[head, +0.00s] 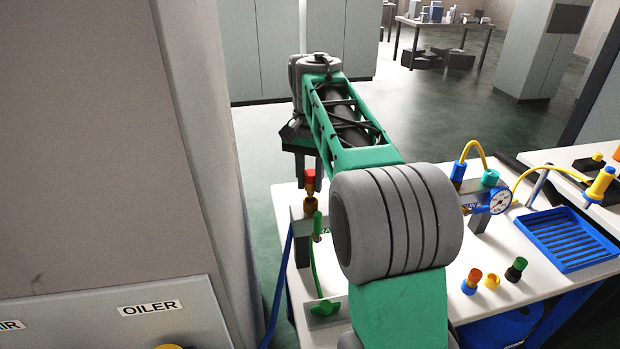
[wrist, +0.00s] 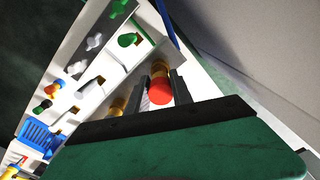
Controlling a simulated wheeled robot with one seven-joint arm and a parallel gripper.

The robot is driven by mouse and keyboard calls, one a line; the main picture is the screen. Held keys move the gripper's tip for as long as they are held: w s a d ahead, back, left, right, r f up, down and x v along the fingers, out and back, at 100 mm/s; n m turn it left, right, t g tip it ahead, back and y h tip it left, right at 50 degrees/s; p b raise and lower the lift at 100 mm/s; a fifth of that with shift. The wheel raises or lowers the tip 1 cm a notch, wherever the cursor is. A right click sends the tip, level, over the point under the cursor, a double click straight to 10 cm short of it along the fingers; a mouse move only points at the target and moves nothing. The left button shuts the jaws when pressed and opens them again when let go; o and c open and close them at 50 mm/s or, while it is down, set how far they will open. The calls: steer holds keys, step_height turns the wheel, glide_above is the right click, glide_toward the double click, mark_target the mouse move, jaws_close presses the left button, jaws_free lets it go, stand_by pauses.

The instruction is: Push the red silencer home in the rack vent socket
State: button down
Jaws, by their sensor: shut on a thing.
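The red silencer (head: 310,177) stands upright at the left end of the white bench, above a brass-coloured fitting (head: 309,203) on the rack. In the wrist view the red silencer (wrist: 160,92) lies between the two dark fingers of my gripper (wrist: 162,88), with brass just beyond it. My gripper (head: 308,166) points down from above and is shut on the silencer. The vent socket itself is mostly hidden below it. I cannot tell how deep the silencer sits.
A green fitting (head: 317,224) stands close to the right of the brass fitting. A green valve handle (head: 323,308) lies nearer. A pressure gauge (head: 500,200), a blue tray (head: 568,240) and several small coloured parts occupy the bench's right. My arm covers its middle.

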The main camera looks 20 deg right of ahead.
mark_target(310, 190)
steer(key=shift+f+b, duration=0.9)
steer(key=shift+f, duration=0.65)
steer(key=c, duration=1.1)
jaws_free()
steer(key=shift+o, duration=0.2)
step_height(310, 190, up, 8)
steer(key=shift+f, duration=0.1)
